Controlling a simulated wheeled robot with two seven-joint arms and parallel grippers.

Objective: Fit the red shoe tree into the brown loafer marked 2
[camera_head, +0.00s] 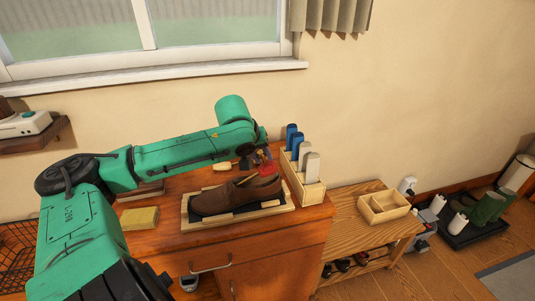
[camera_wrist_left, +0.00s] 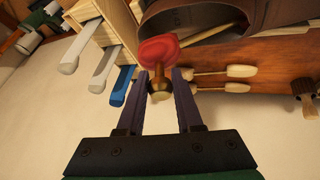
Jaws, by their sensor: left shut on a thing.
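The brown loafer (camera_head: 232,197) lies on a dark mat in a pale wooden frame on the cabinet top, its heel end to the right. It also shows in the wrist view (camera_wrist_left: 200,22); I cannot read a number on it. The red shoe tree (camera_head: 267,169) is at the heel end of the loafer's opening; its red end (camera_wrist_left: 159,48) and brown knob show in the wrist view. I cannot tell how far it sits inside. My left gripper (camera_wrist_left: 160,80) is shut on the knob. My right gripper is out of view.
A wooden rack (camera_head: 313,193) with blue and pale upright pieces stands close right of the loafer. A yellow block (camera_head: 139,218) lies on the left. Brushes (camera_wrist_left: 240,71) lie behind the loafer. A divided wooden box (camera_head: 384,206) stands on the lower bench.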

